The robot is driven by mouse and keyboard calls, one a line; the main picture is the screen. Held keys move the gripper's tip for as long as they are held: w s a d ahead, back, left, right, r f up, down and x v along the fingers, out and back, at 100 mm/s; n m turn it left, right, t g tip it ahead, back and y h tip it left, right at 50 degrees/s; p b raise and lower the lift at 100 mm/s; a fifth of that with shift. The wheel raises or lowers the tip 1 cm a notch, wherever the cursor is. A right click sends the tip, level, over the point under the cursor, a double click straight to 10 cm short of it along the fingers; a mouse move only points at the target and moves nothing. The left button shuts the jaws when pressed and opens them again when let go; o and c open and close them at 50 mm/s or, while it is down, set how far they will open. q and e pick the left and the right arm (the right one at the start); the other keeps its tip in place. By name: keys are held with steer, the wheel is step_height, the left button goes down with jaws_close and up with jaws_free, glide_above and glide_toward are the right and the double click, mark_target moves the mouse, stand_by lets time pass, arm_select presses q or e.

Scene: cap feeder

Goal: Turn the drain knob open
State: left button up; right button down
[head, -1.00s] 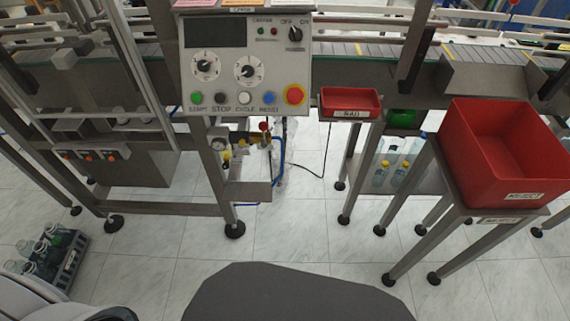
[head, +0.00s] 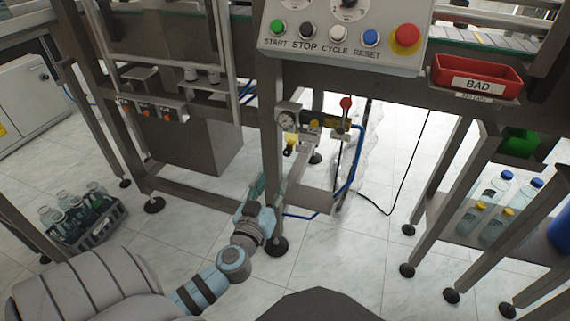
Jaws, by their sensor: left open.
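The air unit hangs beside the machine's front leg, with a round gauge (head: 287,117), a red knob (head: 346,103) on top at its right and a small yellow part (head: 290,146) low at its left. I cannot tell for sure which part is the drain knob; the yellow one sits lowest. My left gripper (head: 257,186) is open, in front of the machine leg, below and left of the yellow part and apart from it. Its fingers are partly hidden by its own wrist. My right gripper is out of view.
The machine leg (head: 271,160) stands close to my left gripper. A blue hose (head: 353,175) and a black cable (head: 408,165) hang right of the unit. A control panel (head: 345,50) is above. A bottle crate (head: 88,228) is on the floor at left.

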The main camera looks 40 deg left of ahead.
mark_target(286, 154)
arm_select(q)
steer(key=x, duration=1.1)
steer(key=shift+w, duration=0.4)
jaws_close()
